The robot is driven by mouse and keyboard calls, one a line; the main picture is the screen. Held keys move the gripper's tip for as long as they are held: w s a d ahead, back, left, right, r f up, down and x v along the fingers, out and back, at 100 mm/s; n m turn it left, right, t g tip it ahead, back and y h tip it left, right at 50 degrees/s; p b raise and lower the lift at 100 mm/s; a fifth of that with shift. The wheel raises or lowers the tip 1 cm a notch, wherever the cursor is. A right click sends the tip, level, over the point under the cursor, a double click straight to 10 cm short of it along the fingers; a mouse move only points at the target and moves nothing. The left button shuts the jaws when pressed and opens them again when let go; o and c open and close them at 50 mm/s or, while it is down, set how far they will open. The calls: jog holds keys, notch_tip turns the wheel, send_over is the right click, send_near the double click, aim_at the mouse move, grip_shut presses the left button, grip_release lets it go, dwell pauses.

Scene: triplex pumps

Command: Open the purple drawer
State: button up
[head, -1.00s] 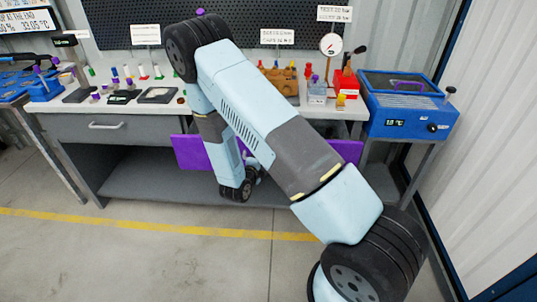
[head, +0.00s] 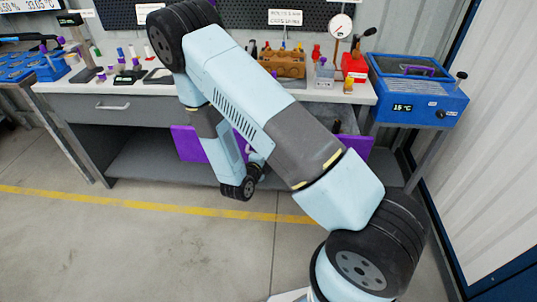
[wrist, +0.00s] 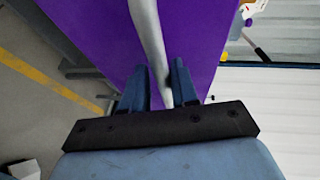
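The purple drawer (head: 190,145) stands pulled out from under the bench top, with part of its grey inside showing at the right. My arm covers the middle of its front in the head view. In the wrist view the purple front (wrist: 90,25) fills the upper middle. Its grey bar handle (wrist: 147,30) runs down between the two fingers of my gripper (wrist: 160,80). The fingers are close together around the bar, shut on it, with a thin purple strip seen beside it.
A closed grey drawer (head: 85,108) is at the left of the bench. A blue device (head: 415,95) stands at the right, near the white wall. Several small items, including a brown rack (head: 282,63), stand on the bench. Open floor (head: 150,240) lies in front.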

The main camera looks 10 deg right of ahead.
jog(key=shift+o, duration=1.2)
jog(key=shift+r, duration=0.1)
jog(key=v, duration=1.3)
jog(key=shift+s+a, duration=0.2)
jog(key=shift+a, duration=0.15)
jog(key=s+d+r+m+g, duration=0.2)
jog(key=d+r+m+g, duration=0.45)
jog(key=r+m, duration=0.55)
jog(key=s+d+r+m+g, duration=0.2)
jog(key=d+r+m+g, duration=0.3)
jog(key=d+r+m, duration=0.6)
jog(key=s+r+m+t+y, duration=0.2)
jog(key=s+r+m+y, duration=0.3)
jog(key=r+m, duration=0.3)
jog(key=s+a+r+m+t+y, duration=0.1)
jog(key=s+r+m+t+y, duration=0.2)
jog(key=r+m, duration=0.6)
jog(key=s+m+y, duration=0.2)
jog(key=s+m, duration=0.1)
jog(key=m, duration=0.3)
jog(key=shift+s+r+m, duration=0.15)
jog(key=shift+s+m, duration=0.15)
jog(key=shift+m, duration=0.1)
